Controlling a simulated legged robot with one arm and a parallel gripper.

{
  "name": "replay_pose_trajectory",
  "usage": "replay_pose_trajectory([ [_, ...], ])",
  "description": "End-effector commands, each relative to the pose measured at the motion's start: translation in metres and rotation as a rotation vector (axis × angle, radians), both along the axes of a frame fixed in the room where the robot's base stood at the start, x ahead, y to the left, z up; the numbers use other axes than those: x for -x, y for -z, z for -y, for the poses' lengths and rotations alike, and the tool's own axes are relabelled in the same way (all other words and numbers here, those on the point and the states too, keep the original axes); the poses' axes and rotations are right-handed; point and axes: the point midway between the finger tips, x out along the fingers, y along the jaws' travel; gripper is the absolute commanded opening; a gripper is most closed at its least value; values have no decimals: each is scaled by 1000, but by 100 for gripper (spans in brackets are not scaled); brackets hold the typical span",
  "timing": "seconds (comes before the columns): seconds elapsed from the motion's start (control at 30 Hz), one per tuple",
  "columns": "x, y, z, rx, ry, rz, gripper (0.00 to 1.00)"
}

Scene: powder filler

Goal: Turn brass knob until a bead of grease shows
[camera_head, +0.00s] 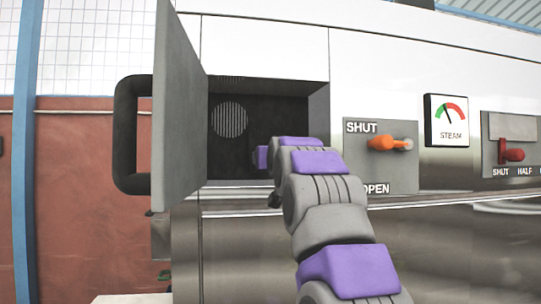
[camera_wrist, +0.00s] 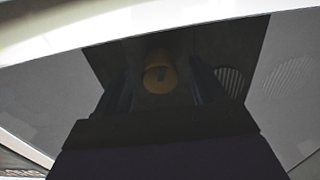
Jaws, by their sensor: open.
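The brass knob (camera_wrist: 158,76) shows in the wrist view as a dim round yellowish shape with a darker centre, inside a dark recess. My gripper (camera_wrist: 161,82) is open, with one dark finger to each side of the knob in that view. I cannot tell how far the fingertips are from it or whether they touch. In the head view my arm reaches into the open compartment (camera_head: 285,107); the knob and my fingers are hidden there by the arm and the compartment wall. No bead of grease can be made out in the dark.
The grey door (camera_head: 178,115) with a black handle (camera_head: 130,135) stands open left of the compartment. A round slotted vent (camera_head: 230,119) is on its back wall. Right of it are an orange SHUT/OPEN lever (camera_head: 383,143), a steam gauge (camera_head: 447,120) and a red lever (camera_head: 512,154).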

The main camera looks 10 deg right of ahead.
Motion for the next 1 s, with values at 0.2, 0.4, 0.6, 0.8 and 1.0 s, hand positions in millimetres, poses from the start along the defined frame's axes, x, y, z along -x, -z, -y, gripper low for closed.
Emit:
replay_pose_trajectory([
  [0.2,-9,0,0,0,0,0,69],
  [0.4,-10,0,0,0,0,1,69],
  [0.6,-11,0,0,0,0,1,62],
  [0.8,-11,0,0,0,0,1,43],
  [1.0,-10,0,-1,0,-1,1,24],
])
